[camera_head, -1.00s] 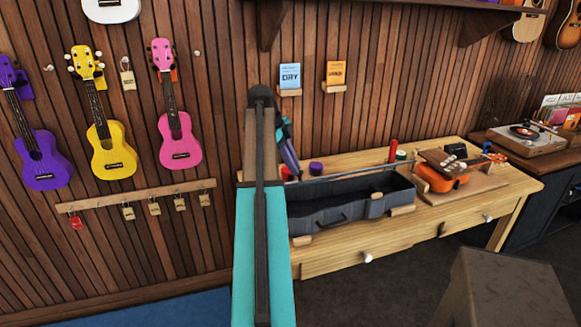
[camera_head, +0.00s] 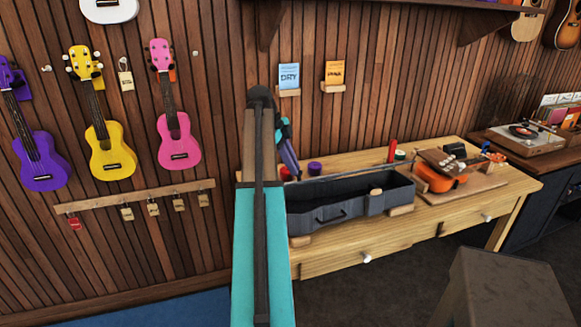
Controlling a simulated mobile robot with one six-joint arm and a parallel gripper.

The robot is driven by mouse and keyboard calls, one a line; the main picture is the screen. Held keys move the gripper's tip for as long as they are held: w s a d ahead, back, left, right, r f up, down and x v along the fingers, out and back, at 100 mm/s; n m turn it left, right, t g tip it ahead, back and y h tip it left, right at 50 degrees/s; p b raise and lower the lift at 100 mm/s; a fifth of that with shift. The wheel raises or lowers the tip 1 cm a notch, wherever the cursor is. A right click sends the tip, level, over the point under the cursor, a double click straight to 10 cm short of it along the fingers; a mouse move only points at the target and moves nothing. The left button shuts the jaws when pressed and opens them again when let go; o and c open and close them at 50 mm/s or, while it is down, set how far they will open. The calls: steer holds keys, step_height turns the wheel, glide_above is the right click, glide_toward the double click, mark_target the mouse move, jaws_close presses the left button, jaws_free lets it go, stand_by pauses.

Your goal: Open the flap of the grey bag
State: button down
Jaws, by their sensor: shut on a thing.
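The grey bag (camera_head: 320,215) lies on the wooden workbench, long side towards me. Its top is open, and I see into its dark inside. A thin pale edge runs along its far side, which looks like the raised flap (camera_head: 350,174) seen nearly edge-on. My gripper (camera_head: 296,174) is at the left end of this edge, small and partly hidden behind my teal arm. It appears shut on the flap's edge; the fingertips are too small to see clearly. The bag's left end is hidden by my arm.
An orange ukulele (camera_head: 446,181) lies on a wooden board right of the bag. A purple jar (camera_head: 314,168) and a red bottle (camera_head: 392,151) stand behind the bag. A stool (camera_head: 508,290) stands in front at right. Ukuleles hang on the left wall.

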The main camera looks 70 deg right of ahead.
steer(key=shift+s+d, duration=0.2)
steer(key=shift+d, duration=0.15)
steer(key=c, duration=2.1)
jaws_free()
steer(key=o, duration=0.3)
steer(key=shift+d+f, duration=0.2)
steer(key=shift+o, duration=0.2)
steer(key=shift+a+r, duration=0.1)
steer(key=shift+a, duration=0.05)
steer(key=shift+d+r, duration=0.1)
steer(key=shift+d, duration=0.25)
steer(key=shift+a+r, duration=0.15)
steer(key=shift+a, duration=0.15)
steer(key=shift+w+a+r+p, duration=0.15)
steer(key=shift+r+p, duration=0.15)
steer(key=shift+r, duration=0.05)
steer(key=shift+w+a+r+p, duration=0.1)
steer(key=shift+a+r+p, duration=0.05)
steer(key=shift+r+p, duration=0.15)
steer(key=s+a+p+v, duration=0.1)
steer(key=p+v, duration=0.5)
steer(key=v, duration=0.7)
steer(key=shift+a+r, duration=0.35)
steer(key=shift+r, duration=0.2)
